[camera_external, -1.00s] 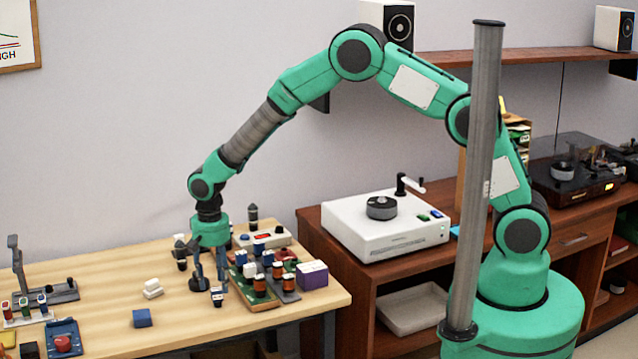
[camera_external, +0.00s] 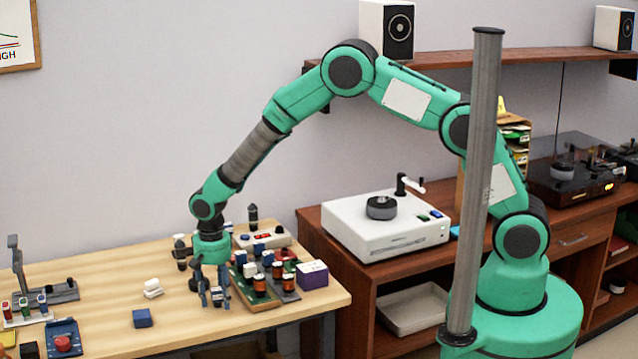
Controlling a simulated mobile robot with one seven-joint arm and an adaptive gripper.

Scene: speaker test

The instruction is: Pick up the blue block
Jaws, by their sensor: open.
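A blue block (camera_external: 142,318) lies on the light wooden table (camera_external: 110,267), near its front edge. My gripper (camera_external: 211,302) points down over the table, to the right of the blue block and apart from it. Its fingers are open, with no held object visible between them. A small white piece (camera_external: 153,288) lies on the table between the block and my gripper, a little farther back.
A green board with several components (camera_external: 262,285) and a purple box (camera_external: 313,274) stand right of my gripper. A blue tray with a red button (camera_external: 62,343) and a grey stand (camera_external: 58,292) are at the left. The table around the blue block is clear.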

